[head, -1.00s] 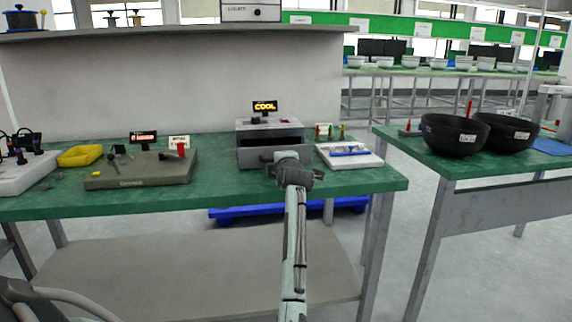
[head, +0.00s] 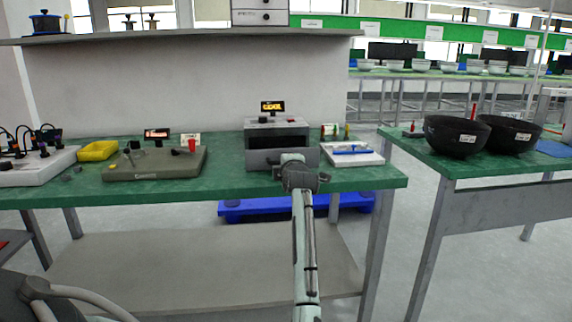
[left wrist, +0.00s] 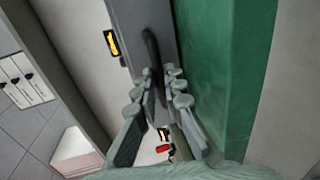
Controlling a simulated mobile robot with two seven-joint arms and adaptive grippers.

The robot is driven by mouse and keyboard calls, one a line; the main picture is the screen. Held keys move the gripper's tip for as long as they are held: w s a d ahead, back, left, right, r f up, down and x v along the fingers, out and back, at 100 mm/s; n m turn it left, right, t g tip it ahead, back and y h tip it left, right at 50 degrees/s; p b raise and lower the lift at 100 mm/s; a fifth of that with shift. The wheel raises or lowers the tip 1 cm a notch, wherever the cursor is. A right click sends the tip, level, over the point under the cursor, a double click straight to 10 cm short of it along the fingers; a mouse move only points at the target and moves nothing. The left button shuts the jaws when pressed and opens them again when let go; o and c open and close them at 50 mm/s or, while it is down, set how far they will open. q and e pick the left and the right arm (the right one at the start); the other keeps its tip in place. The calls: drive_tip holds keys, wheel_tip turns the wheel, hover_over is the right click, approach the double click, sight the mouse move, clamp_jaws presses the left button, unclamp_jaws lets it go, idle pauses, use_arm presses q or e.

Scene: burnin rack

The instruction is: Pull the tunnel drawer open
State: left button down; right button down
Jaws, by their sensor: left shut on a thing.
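The tunnel (head: 262,128) is a grey box on the green bench, with a lit sign reading COOL (head: 272,106) on top. Its front shows a dark opening with the grey drawer front (head: 262,160) below it. My left gripper (head: 294,162) is at the right part of the drawer front and hides some of it. In the left wrist view, the fingers of my left gripper (left wrist: 158,78) are closed around the dark curved handle (left wrist: 152,50) on the grey drawer front (left wrist: 140,22). How far the drawer is out is hard to tell. My right gripper is not in view.
A white tray with a blue item (head: 352,153) lies right of the tunnel, near the bench's front edge (head: 380,180). A grey fixture board (head: 150,170) and yellow bin (head: 98,150) are to the left. Black bowls (head: 455,138) stand on another bench at right.

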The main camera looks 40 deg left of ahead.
use_arm(q)
drive_tip(key=c, duration=1.8)
unclamp_jaws()
drive_tip(key=shift+o, duration=1)
drive_tip(key=v, duration=1.2)
drive_tip(key=shift+s, duration=0.15)
